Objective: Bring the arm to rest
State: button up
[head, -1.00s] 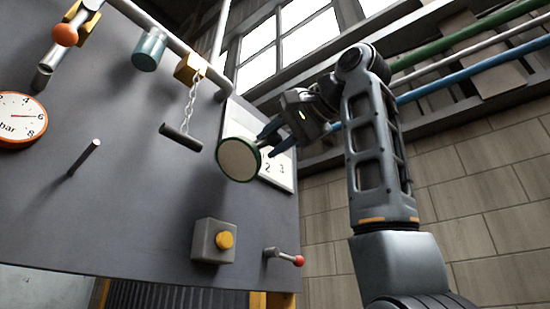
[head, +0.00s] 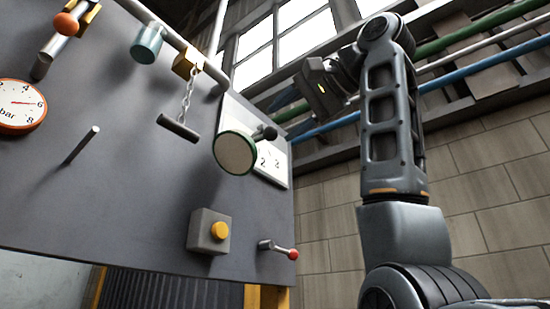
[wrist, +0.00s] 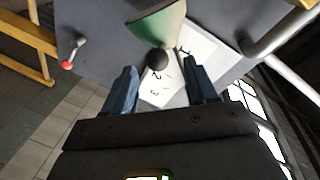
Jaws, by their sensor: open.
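My gripper (head: 287,104) is up and to the right of a round, green-rimmed disc (head: 234,152) in the head view. The fingers are partly hidden behind the wrist housing there. In the wrist view my gripper (wrist: 160,70) shows two blue fingers spread apart with nothing held between them. The disc's green back (wrist: 162,24) and its dark round knob (wrist: 156,60) lie beyond the fingertips, apart from them. The knob also shows in the head view (head: 266,132). My arm stands bent at the right of the head view.
The grey panel (head: 120,190) carries a gauge (head: 20,105), a yellow button box (head: 209,231), a red-tipped lever (head: 280,249), a hanging chain with a bar (head: 178,128) and a white numbered plate (head: 274,165). Blue and green pipes run along the wall behind my arm.

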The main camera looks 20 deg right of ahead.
jog(key=shift+v, duration=1.2)
